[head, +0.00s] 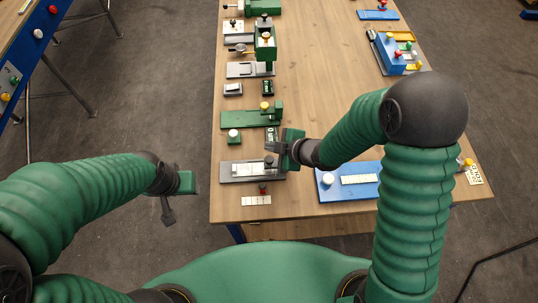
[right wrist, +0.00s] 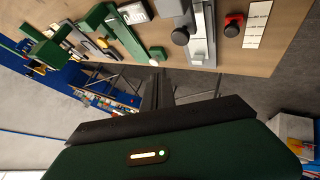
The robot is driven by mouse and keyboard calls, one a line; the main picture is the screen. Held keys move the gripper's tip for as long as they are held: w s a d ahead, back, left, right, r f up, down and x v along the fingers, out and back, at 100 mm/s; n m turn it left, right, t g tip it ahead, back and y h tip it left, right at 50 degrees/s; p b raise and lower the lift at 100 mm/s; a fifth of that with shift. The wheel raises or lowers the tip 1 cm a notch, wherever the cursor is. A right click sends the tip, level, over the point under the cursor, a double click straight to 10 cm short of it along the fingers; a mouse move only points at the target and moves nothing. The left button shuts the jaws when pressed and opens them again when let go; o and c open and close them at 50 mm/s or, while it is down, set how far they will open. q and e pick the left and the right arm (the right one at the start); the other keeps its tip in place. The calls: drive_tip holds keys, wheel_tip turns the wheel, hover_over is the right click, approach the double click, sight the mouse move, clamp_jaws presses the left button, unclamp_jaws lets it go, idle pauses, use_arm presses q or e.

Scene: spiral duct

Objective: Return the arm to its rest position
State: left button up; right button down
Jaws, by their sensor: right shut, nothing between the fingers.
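My right arm reaches from the right over the wooden table (head: 330,85) in the head view. Its green and dark gripper (head: 283,149) is over the table's left half, shut and empty, just above the grey plate (head: 238,178) with a white strip and dark knob. In the right wrist view the gripper's dark body (right wrist: 165,125) fills the lower part, with no object held. My left gripper (head: 176,195) hangs off the table's left edge over the floor, away from everything; its finger opening is not clear.
A blue board (head: 330,190) with a white knob lies right of the gripper. Green fixtures (head: 245,119) line the table's left side. A blue block (head: 389,55) stands at the far right. The table's middle is clear. Another blue-framed table (head: 25,50) is at far left.

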drive_tip(key=shift+d+f, duration=0.1)
idle(0.6)
drive_tip(key=s+d+m+g+h+b, duration=0.1)
drive_tip(key=s+d+m+h+b, duration=0.35)
drive_tip(key=d+m, duration=0.6)
drive_tip(key=s+d+m+g+h, duration=0.1)
drive_tip(key=s+d+m+g, duration=0.2)
drive_tip(key=s+m, duration=0.4)
drive_tip(key=s+d+r, duration=0.1)
drive_tip(key=s, duration=0.2)
drive_tip(key=shift+d+h, duration=0.35)
drive_tip(key=shift+s, duration=0.15)
